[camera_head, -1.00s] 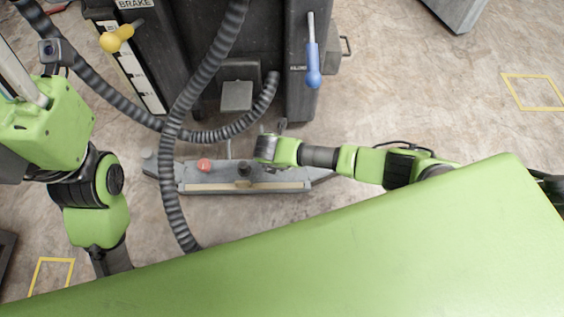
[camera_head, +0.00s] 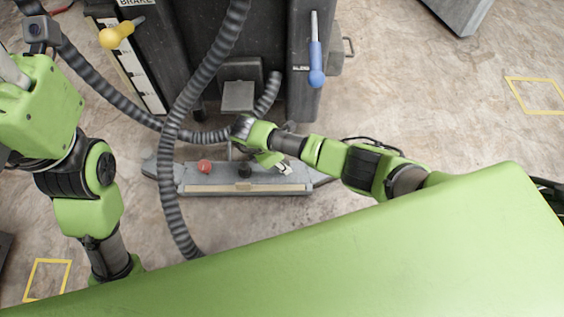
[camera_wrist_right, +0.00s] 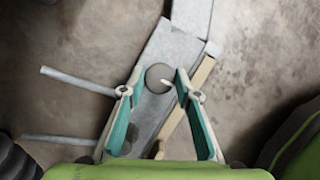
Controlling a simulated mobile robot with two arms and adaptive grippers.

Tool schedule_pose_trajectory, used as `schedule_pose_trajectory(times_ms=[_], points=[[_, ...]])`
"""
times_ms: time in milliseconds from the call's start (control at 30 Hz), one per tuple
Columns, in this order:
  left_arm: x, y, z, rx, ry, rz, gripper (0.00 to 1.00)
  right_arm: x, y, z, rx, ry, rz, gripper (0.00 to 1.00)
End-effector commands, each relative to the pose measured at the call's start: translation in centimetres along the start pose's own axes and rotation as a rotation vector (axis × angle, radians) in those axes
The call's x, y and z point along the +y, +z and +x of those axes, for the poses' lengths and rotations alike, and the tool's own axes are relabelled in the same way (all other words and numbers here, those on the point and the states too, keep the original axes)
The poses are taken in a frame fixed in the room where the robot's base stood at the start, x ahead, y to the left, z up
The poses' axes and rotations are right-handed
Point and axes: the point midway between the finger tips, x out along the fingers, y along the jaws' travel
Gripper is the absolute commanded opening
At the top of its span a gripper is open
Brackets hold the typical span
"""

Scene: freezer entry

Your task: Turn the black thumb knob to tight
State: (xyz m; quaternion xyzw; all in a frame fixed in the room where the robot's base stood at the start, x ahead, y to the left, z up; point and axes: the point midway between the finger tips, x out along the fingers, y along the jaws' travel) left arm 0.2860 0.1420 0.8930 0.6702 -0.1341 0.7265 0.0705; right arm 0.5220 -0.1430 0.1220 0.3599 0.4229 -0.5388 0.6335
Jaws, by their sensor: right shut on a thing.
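A black knob (camera_head: 244,171) stands on the grey bar (camera_head: 215,178) on the floor, near its middle. My right gripper (camera_head: 285,169) is over the bar's right part, to the right of that knob in the head view. In the right wrist view my right gripper (camera_wrist_right: 158,82) has its teal-backed fingers on either side of a dark grey round knob (camera_wrist_right: 156,76), shut on it. This knob is hidden in the head view, and I cannot tell whether it is the task's thumb knob. My left gripper is out of view; only its arm shows.
A red knob (camera_head: 204,166) sits left of the black one. A ribbed hose (camera_head: 170,190) crosses the bar's left end. A dark machine with a yellow-handled lever (camera_head: 113,38) and a blue-handled lever (camera_head: 316,65) stands behind.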

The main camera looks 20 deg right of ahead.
Motion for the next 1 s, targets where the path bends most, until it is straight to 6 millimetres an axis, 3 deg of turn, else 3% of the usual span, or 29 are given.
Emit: schedule_pose_trajectory(times_ms=[667,700,733,1000], points=[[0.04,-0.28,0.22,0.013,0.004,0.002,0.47,-0.04,0.0,0.1,0.0,-0.026,0.061,0.08],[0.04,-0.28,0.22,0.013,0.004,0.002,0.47,-0.04,0.0,0.11,0.0,-0.026,0.061,0.35],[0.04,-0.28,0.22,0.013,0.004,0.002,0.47,-0.03,0.0,0.11,0.0,-0.026,0.061,0.43],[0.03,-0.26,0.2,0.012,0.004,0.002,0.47,0.01,0.01,0.05,0.0,-0.025,0.059,0.46]])
